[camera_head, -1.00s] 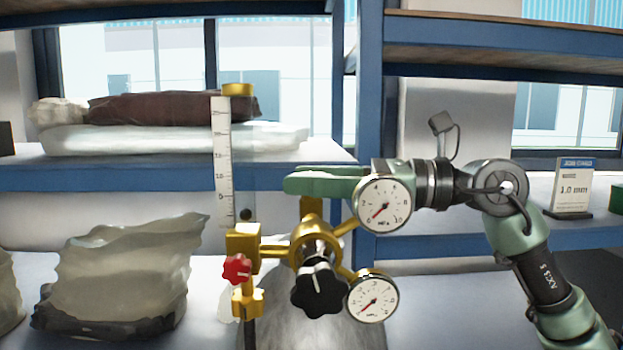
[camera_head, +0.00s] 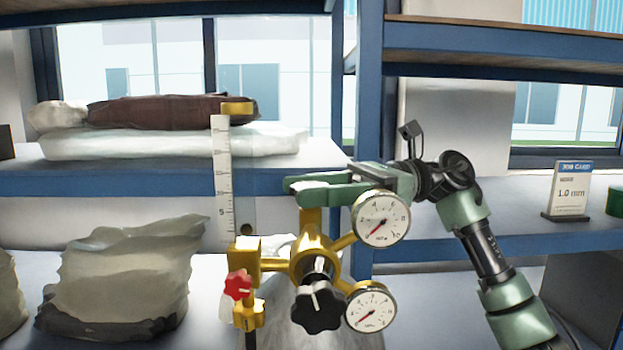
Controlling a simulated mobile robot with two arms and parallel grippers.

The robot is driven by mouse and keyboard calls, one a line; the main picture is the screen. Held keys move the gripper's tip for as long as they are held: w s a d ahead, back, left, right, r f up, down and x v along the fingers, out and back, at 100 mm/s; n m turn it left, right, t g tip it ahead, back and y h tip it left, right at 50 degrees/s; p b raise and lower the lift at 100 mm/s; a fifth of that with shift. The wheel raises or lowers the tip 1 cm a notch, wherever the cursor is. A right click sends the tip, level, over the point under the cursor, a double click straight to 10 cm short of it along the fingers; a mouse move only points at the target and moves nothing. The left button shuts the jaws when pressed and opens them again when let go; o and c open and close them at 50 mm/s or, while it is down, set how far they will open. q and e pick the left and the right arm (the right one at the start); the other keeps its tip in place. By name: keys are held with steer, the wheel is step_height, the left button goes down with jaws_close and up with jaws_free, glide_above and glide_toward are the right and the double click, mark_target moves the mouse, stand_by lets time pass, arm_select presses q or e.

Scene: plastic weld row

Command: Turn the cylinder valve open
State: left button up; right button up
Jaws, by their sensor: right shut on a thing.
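The brass regulator (camera_head: 313,262) stands on top of a grey gas cylinder (camera_head: 300,335), which shows only in part. A black knob (camera_head: 318,307) is on the regulator's front, and a small red knob (camera_head: 238,284) is at its left. Two round gauges, the upper (camera_head: 381,218) and the lower (camera_head: 370,306), sit at its right with needles near the low end. My right gripper (camera_head: 300,186) reaches in from the right, shut around the top of the brass fitting behind the upper gauge. The valve part between its fingers is mostly hidden. My left gripper is out of view.
A clear flow tube with a scale (camera_head: 222,180) rises left of the regulator. Blue shelving (camera_head: 368,120) stands behind. A crumpled bag (camera_head: 120,280) sits at the left. A job card (camera_head: 568,190) stands on the right shelf.

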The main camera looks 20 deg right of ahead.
steer(key=n+g+p, duration=0.1)
steer(key=g, duration=0.1)
steer(key=n+g, duration=0.1)
steer(key=g, duration=0.1)
steer(key=shift+r+n+h+p, duration=0.1)
steer(key=shift+n+h+p, duration=0.2)
steer(key=shift+p, duration=0.1)
steer(key=shift+n+g+p, duration=0.35)
steer(key=shift+n+g, duration=0.15)
steer(key=shift+g, duration=0.4)
steer(key=shift+f+h, duration=0.2)
steer(key=shift+h, duration=0.1)
steer(key=o, duration=1.4)
steer(key=shift+c, duration=0.2)
steer(key=shift+a, duration=0.1)
